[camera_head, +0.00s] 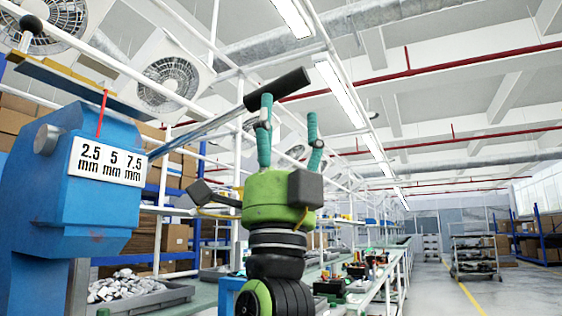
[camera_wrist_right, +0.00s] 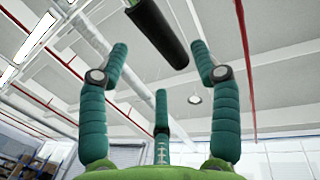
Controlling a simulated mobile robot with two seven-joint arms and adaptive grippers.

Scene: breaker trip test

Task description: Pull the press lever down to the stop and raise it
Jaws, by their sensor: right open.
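The blue press (camera_head: 70,190) stands at the left of the head view. Its lever (camera_head: 205,128) slants up to the right and ends in a black handle (camera_head: 290,86). A white label (camera_head: 107,161) on the press reads 2.5, 5 and 7.5 mm, with a red pointer (camera_head: 102,114) above it. My right gripper (camera_head: 289,108), green with teal fingers, points up below the handle and is open. One fingertip overlaps the handle in the head view; contact is unclear. In the wrist view the handle (camera_wrist_right: 160,32) lies beyond the open fingers (camera_wrist_right: 160,62). My left gripper is not in view.
A grey tray of metal pieces (camera_head: 178,294) sits at the press's lower right. A long bench (camera_head: 385,268) with several items runs behind my right gripper. A shelf trolley (camera_head: 475,255) stands far right. The space right of the handle looks clear.

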